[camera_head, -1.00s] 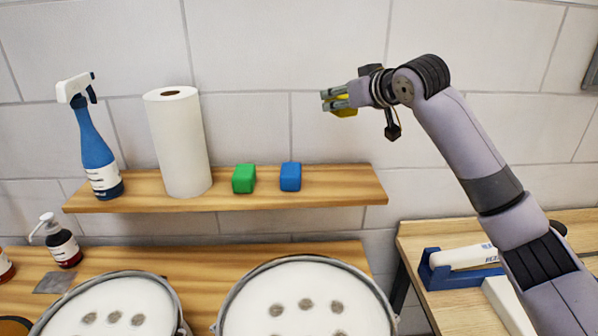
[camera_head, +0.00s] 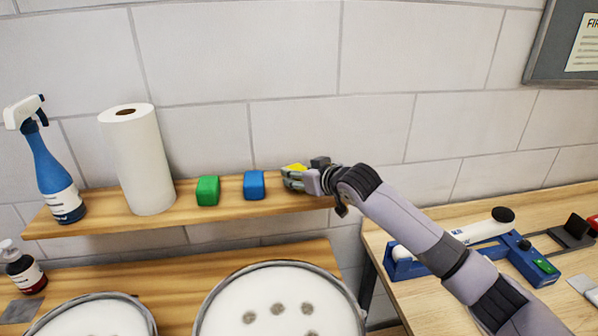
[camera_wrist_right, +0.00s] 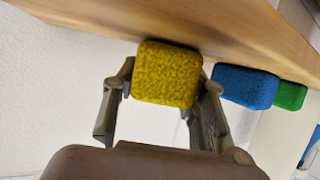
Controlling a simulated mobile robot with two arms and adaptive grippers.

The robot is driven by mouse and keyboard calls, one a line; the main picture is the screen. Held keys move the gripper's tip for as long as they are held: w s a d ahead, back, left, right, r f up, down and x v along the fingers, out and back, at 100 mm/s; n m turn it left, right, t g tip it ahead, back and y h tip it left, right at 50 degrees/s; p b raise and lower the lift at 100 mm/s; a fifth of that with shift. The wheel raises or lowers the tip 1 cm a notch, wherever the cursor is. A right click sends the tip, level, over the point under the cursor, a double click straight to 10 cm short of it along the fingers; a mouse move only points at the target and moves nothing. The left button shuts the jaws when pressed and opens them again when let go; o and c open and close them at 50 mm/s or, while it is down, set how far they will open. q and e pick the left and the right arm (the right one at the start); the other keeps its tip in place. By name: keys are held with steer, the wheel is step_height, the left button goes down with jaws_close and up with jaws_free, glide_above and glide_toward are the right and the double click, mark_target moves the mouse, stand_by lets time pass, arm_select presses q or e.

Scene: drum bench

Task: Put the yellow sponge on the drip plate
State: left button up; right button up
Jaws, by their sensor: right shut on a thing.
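My right gripper (camera_head: 288,179) is shut on the yellow sponge (camera_head: 296,168) at the right end of the wooden shelf, right of the blue sponge. In the right wrist view the sponge (camera_wrist_right: 166,73) sits between the two fingers (camera_wrist_right: 168,85), against the shelf edge in the picture. I cannot tell whether it touches the shelf. A flat dark grey plate (camera_head: 18,311), which looks like the drip plate, lies on the lower bench at the far left, just in front of the pump bottle. My left gripper is out of view.
The shelf (camera_head: 105,228) holds a spray bottle (camera_head: 52,172), a paper roll (camera_head: 138,165), a green sponge (camera_head: 207,191) and a blue sponge (camera_head: 254,185). A pump bottle (camera_head: 24,270) and drums (camera_head: 285,305) are below. A blue device (camera_head: 405,262) stands on the right table.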

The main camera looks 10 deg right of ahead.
steer(key=shift+f, duration=0.15)
steer(key=o, duration=0.8)
steer(key=shift+o, duration=0.2)
